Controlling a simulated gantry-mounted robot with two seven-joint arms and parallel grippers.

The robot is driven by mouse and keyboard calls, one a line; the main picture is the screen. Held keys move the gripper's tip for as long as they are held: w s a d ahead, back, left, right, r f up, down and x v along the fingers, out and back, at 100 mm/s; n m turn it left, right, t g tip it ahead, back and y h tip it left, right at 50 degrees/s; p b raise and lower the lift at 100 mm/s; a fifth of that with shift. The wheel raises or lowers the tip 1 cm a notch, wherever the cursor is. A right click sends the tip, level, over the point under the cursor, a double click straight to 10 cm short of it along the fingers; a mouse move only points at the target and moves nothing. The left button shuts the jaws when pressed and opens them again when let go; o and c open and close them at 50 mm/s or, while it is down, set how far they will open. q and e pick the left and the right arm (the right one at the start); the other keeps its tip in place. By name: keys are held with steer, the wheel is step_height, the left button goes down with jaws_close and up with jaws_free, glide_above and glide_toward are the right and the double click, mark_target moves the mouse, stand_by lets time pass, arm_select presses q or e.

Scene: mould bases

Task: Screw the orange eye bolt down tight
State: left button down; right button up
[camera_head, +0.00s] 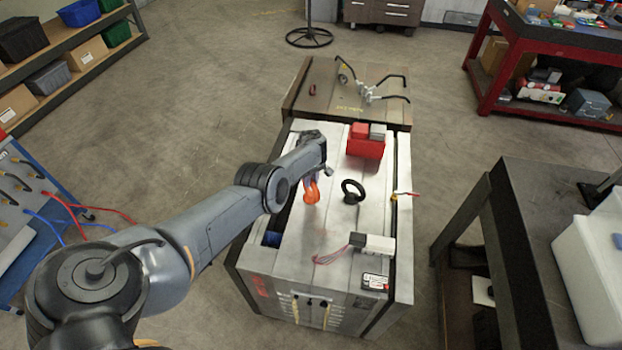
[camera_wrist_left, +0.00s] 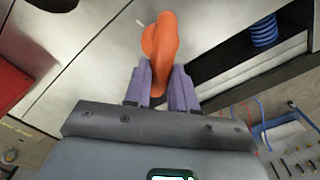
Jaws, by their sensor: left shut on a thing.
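The orange eye bolt (camera_head: 311,193) stands on the light metal top of the mould base (camera_head: 330,225), left of its middle. My left gripper (camera_head: 310,178) reaches it from the far side and is shut on it. In the left wrist view, the two purple-grey fingers (camera_wrist_left: 161,88) press on either side of the orange eye bolt (camera_wrist_left: 158,50). The eye bolt's thread and seat are hidden, so I cannot tell how far in it sits. My right gripper is not in view.
A dark slot with a blue spring (camera_wrist_left: 264,32) runs along the left side. A dark bench (camera_head: 545,230) stands right.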

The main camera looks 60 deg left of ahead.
arm_select(q)
steer(key=shift+s+m+p, duration=0.1)
steer(key=shift+m+p, duration=0.2)
steer(key=shift+m, duration=0.2)
steer(key=m+p, duration=0.1)
steer(key=m, duration=0.7)
steer(key=shift+f, duration=0.1)
steer(key=shift+m, duration=1.1)
steer(key=m, duration=0.3)
steer(key=shift+f, duration=0.1)
steer(key=m, duration=0.3)
steer(key=shift+m, duration=0.4)
